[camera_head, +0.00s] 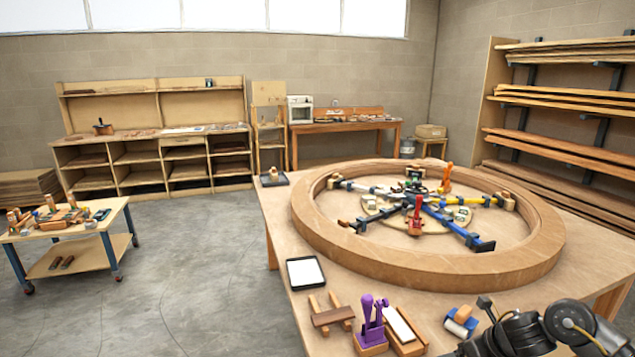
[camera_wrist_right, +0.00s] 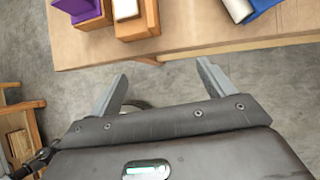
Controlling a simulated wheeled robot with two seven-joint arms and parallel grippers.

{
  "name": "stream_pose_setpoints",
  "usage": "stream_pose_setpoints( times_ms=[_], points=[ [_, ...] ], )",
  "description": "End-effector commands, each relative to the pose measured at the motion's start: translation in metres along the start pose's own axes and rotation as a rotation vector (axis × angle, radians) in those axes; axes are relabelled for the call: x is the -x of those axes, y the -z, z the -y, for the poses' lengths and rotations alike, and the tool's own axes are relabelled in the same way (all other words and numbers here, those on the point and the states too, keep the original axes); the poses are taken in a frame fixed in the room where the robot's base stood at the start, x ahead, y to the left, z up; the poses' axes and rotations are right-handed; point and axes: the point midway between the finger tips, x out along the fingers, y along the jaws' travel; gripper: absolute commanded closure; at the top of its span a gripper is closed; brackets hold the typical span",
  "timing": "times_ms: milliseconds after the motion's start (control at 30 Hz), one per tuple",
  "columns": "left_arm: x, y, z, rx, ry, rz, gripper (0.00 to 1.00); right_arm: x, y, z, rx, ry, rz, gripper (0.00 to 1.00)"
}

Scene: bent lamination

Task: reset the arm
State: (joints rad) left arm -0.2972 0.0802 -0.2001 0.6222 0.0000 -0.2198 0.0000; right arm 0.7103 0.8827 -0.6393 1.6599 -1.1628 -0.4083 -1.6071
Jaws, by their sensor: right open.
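My right arm comes in at the lower right of the head view, beside the near edge of the wooden table (camera_head: 430,300). My right gripper (camera_wrist_right: 160,92) shows in the right wrist view with its two grey fingers apart and nothing between them. It is just off the table's edge, with the grey floor below it. In the head view the fingers are not clear. My left gripper is not in view.
A large bent-wood ring (camera_head: 420,262) lies on the table with clamps (camera_head: 446,180) inside it. Near the front edge stand a purple tool (camera_head: 371,318), a tablet (camera_head: 305,272) and a blue-and-wood roller (camera_head: 461,321). A small cart (camera_head: 70,250) stands left; open floor lies between.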

Motion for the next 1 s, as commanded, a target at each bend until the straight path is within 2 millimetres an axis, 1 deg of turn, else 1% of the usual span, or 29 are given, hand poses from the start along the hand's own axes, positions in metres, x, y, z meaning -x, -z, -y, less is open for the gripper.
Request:
stream_pose_setpoints(
  times_ms=[33, 67, 133, 167, 200, 267, 300, 367, 400, 467, 500, 567, 600, 667, 700, 800, 1000],
  points=[
    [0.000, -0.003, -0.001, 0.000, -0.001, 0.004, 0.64, -0.016, 0.006, -0.022, -0.065, -0.016, 0.022, 0.19],
    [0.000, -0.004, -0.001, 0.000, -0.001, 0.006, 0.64, -0.024, 0.008, -0.034, -0.118, -0.021, 0.041, 0.19],
    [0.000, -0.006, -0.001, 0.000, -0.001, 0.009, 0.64, -0.042, 0.015, -0.067, -0.273, -0.037, 0.091, 0.19],
    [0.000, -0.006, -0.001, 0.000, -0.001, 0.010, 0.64, -0.048, 0.020, -0.082, -0.360, -0.047, 0.114, 0.19],
    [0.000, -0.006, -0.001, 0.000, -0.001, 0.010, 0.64, -0.055, 0.027, -0.102, -0.494, -0.060, 0.145, 0.19],
    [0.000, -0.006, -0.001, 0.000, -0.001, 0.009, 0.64, -0.060, 0.040, -0.131, -0.734, -0.079, 0.189, 0.19],
    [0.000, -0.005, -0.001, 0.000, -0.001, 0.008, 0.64, -0.060, 0.050, -0.147, -0.909, -0.089, 0.213, 0.19],
    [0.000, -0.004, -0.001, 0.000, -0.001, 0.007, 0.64, -0.057, 0.068, -0.165, -1.189, -0.094, 0.242, 0.19],
    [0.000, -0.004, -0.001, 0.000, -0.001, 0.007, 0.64, -0.052, 0.083, -0.174, -1.382, -0.089, 0.255, 0.19],
    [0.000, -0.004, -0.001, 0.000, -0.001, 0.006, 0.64, -0.043, 0.106, -0.181, -1.658, -0.070, 0.269, 0.19],
    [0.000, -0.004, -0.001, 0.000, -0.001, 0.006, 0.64, -0.037, 0.121, -0.184, -1.821, -0.052, 0.277, 0.19],
    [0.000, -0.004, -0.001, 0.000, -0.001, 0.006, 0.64, -0.028, 0.143, -0.187, -2.034, -0.018, 0.285, 0.19],
    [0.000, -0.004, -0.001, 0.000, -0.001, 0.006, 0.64, -0.022, 0.157, -0.189, -2.157, 0.009, 0.289, 0.19],
    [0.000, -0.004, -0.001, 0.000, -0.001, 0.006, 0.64, -0.013, 0.176, -0.190, -2.326, 0.047, 0.296, 0.19],
    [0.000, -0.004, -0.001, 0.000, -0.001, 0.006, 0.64, -0.007, 0.189, -0.192, -2.426, 0.076, 0.300, 0.19],
    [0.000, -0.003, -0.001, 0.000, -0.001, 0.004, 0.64, 0.007, 0.218, -0.195, -2.651, 0.149, 0.313, 0.19],
    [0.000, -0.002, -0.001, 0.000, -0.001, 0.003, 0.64, 0.035, 0.270, -0.204, -3.026, 0.316, 0.350, 0.19]
  ],
)
